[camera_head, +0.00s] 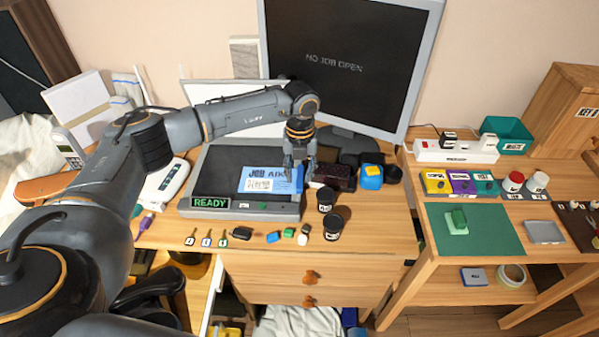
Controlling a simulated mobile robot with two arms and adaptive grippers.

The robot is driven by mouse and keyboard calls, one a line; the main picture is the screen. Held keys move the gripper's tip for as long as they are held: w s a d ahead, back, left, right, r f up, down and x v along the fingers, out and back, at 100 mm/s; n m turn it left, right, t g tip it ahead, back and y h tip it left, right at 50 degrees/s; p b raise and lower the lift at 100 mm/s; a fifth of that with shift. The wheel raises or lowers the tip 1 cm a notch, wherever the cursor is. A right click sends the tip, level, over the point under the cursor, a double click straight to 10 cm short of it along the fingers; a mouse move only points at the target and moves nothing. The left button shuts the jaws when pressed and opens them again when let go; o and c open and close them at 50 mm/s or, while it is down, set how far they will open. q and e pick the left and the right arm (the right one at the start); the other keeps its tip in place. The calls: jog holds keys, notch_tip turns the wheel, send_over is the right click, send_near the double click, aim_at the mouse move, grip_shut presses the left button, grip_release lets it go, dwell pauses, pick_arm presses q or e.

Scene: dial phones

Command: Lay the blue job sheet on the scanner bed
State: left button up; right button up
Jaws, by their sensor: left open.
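The blue job sheet (262,179) lies on the dark bed of the scanner (222,168), toward its right side. Print reading "JOB" and a white code block show on it. The scanner's lid stands raised behind the bed, and a green "READY" sign shows on its front edge. My left gripper (298,186) is over the right end of the sheet, pointing down, with its fingers open. Its fingers hide part of the sheet's right edge; I cannot tell whether they touch it. My right gripper is not in view.
A large monitor (350,60) reading "NO JOB OPEN" stands behind the scanner. Right of my gripper are a dark box (335,176), a blue container (371,177) and black cups (326,198). Keys and small blocks line the desk's front. A telephone (163,186) is left of the scanner.

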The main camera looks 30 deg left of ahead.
pick_arm(q)
notch_tip(320, 180, up, 12)
dwell(0.4)
